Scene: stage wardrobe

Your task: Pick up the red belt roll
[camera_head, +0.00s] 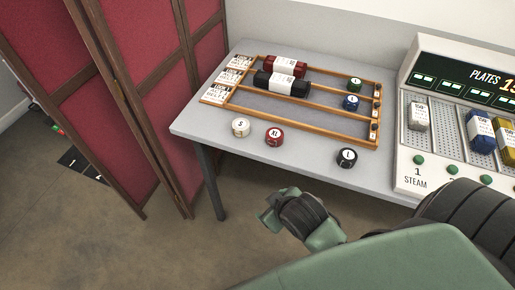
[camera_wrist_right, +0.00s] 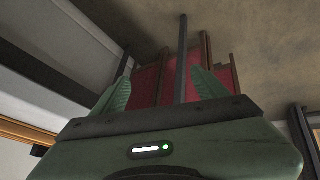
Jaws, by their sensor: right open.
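The red belt roll (camera_head: 274,137) is a small round roll with a white top label, apparently reading XL. It stands on the grey table (camera_head: 205,128) near its front edge, between a white roll (camera_head: 240,127) and a black roll (camera_head: 347,158). My right gripper (camera_head: 300,216) is in front of the table, apart from the red roll and nearer to me. In the right wrist view its two green fingers (camera_wrist_right: 165,85) are spread with nothing between them. The red roll does not show in that view. My left gripper is out of view.
A wooden rack (camera_head: 318,127) on the table holds red and black banded bundles (camera_head: 287,66), plus green (camera_head: 355,84) and blue (camera_head: 351,102) rolls. A red folding screen (camera_head: 165,110) stands close to the table's left side.

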